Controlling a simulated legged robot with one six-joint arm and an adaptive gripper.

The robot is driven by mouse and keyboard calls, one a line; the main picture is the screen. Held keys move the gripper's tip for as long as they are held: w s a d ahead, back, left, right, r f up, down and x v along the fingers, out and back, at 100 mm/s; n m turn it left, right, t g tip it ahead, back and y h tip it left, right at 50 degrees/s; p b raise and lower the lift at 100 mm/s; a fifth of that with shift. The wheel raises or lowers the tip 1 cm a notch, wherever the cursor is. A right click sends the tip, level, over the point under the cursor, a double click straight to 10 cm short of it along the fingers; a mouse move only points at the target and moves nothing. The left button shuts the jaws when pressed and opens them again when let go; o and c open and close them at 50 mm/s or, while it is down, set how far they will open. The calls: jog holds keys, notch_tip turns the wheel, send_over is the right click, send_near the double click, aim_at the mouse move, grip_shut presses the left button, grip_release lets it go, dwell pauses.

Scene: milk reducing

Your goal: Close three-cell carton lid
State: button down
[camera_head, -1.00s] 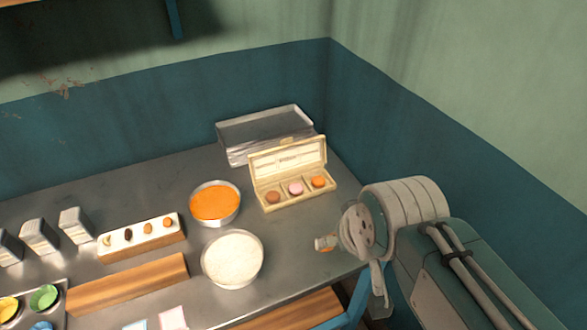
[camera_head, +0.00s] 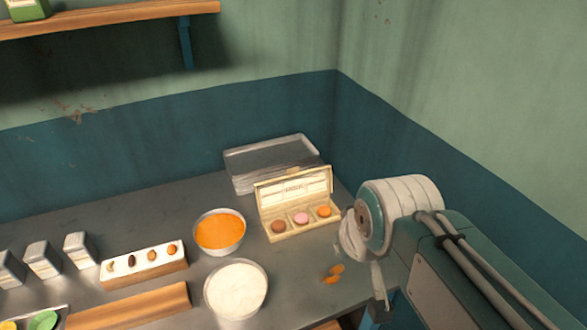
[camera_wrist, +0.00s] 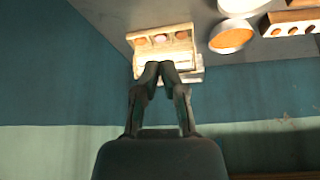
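The three-cell carton (camera_head: 290,232) sits at the right back of the table with its lid (camera_head: 293,190) standing open, tilted up at the back. A brown, a pink and an orange macaron lie in its cells. The carton also shows at the top of the wrist view (camera_wrist: 140,50), with the bright lid (camera_wrist: 184,68) nearer me. My gripper (camera_wrist: 159,66) has its dark fingertips together and empty, overlapping the lid in that view; I cannot tell whether they touch it.
A metal tray (camera_head: 240,178) stands behind the carton. A bowl of orange filling (camera_head: 220,232) and a bowl of white powder (camera_head: 236,290) are to its left. Orange pieces (camera_head: 333,273) lie on the table in front. Walls close off the back and right.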

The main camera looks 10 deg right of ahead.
jog(key=w+r, duration=0.3)
jog(key=w, duration=0.7)
jog(key=n+y, duration=0.1)
jog(key=n, duration=0.1)
send_over(295, 186)
jog(key=w, duration=0.2)
notch_tip(295, 186, down, 6)
notch_tip(295, 186, down, 8)
jog(key=shift+w+a+f+g, duration=0.15)
jog(key=shift+w+a+g, duration=0.05)
jog(key=shift+a+g, duration=0.15)
